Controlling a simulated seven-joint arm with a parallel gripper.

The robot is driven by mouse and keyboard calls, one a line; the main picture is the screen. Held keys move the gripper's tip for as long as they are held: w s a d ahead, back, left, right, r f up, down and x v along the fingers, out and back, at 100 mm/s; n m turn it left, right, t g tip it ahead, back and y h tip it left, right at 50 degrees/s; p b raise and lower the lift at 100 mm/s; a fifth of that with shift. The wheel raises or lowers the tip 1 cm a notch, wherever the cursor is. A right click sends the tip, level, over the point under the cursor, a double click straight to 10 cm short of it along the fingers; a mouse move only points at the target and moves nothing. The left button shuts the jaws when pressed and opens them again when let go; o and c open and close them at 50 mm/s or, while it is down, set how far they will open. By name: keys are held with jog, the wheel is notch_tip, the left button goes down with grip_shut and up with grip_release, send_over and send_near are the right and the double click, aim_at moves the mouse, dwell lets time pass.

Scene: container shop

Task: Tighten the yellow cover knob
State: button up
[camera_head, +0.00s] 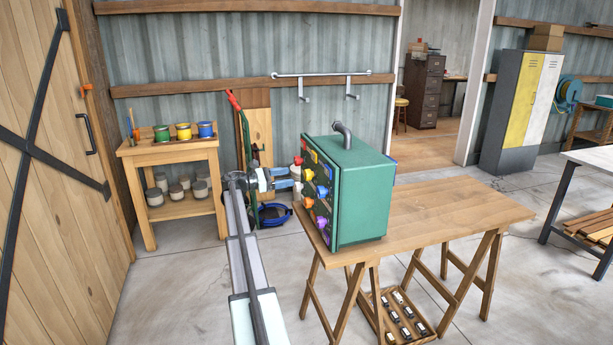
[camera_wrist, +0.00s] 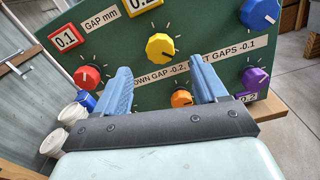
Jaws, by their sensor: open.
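The yellow knob (camera_wrist: 160,47) is a faceted knob with a dark pointer mark on the green control box (camera_wrist: 120,52). In the wrist view it lies just beyond my gripper (camera_wrist: 164,78), between the lines of its two blue fingers. The fingers are apart with nothing between them, short of the knob. In the head view the box (camera_head: 362,200) stands on a wooden trestle table (camera_head: 450,208), and my gripper (camera_head: 288,176) points at its knob face from the left. A yellow-framed tag reading about 0.2 (camera_wrist: 143,4) sits above the yellow knob, partly cut off.
Close around the yellow knob are a red knob (camera_wrist: 87,77), an orange knob (camera_wrist: 181,98), a blue knob (camera_wrist: 260,12) and a purple knob (camera_wrist: 255,80). A label strip (camera_wrist: 190,61) runs below it, partly hidden by my fingers. A paint-can shelf (camera_head: 170,150) stands at left.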

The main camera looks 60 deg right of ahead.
aim_at(305, 175)
jog(key=x, duration=0.9)
jog(key=shift+f, duration=0.1)
jog(key=c, duration=1)
jog(key=shift+m, duration=0.4)
jog(key=m, duration=0.3)
jog(key=shift+a+m, duration=0.1)
jog(key=shift+m, duration=2.5)
